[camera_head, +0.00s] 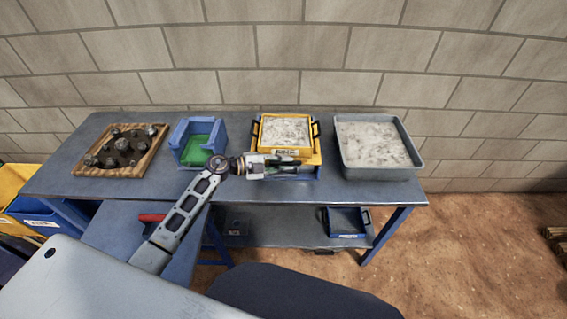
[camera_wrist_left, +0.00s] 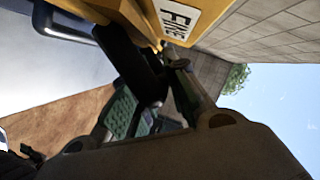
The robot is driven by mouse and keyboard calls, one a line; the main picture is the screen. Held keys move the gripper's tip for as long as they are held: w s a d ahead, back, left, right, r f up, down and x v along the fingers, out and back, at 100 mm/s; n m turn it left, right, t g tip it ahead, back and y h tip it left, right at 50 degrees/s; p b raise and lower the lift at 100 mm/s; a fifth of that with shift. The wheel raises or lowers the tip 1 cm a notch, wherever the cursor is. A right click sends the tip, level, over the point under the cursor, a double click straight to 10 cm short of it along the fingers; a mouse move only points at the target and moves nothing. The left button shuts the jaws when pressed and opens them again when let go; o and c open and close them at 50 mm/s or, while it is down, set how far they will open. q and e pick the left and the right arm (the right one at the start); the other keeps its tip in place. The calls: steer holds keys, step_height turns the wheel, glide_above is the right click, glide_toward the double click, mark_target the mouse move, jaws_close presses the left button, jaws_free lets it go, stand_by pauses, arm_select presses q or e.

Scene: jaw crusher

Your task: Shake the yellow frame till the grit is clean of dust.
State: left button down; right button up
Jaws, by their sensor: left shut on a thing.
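The yellow frame (camera_head: 318,152) stands at the back middle of the blue-grey table, with pale speckled grit (camera_head: 285,130) inside it. It has black side handles and a white label at the front. In the left wrist view the yellow frame (camera_wrist_left: 122,12) is very close, with part of the label readable as "Fin". The exact grip point is partly hidden. How dusty the grit is I cannot tell. My right gripper is not in view.
Right of the frame is a grey tray (camera_head: 344,158) of pale material. Left are a blue holder with a green inside (camera_head: 186,128) and a wooden board (camera_head: 84,168) bearing dark rocks. A blue bin (camera_head: 345,222) sits on the lower shelf. A block wall stands close behind.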

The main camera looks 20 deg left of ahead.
mark_target(283, 151)
arm_select(q)
steer(key=shift+w, duration=0.15)
steer(key=shift+w+a+f, duration=0.1)
steer(key=shift+w+a, duration=0.15)
steer(key=shift+w, duration=0.6)
steer(key=shift+w+a+r, duration=0.1)
steer(key=shift+w+a, duration=0.2)
steer(key=shift+w, duration=0.6)
steer(key=shift+w+a+f, duration=0.1)
steer(key=shift+w+a, duration=0.15)
steer(key=shift+w, duration=0.6)
steer(key=c, duration=1.4)
jaws_free()
steer(key=shift+s, duration=0.1)
steer(key=shift+v, duration=6)
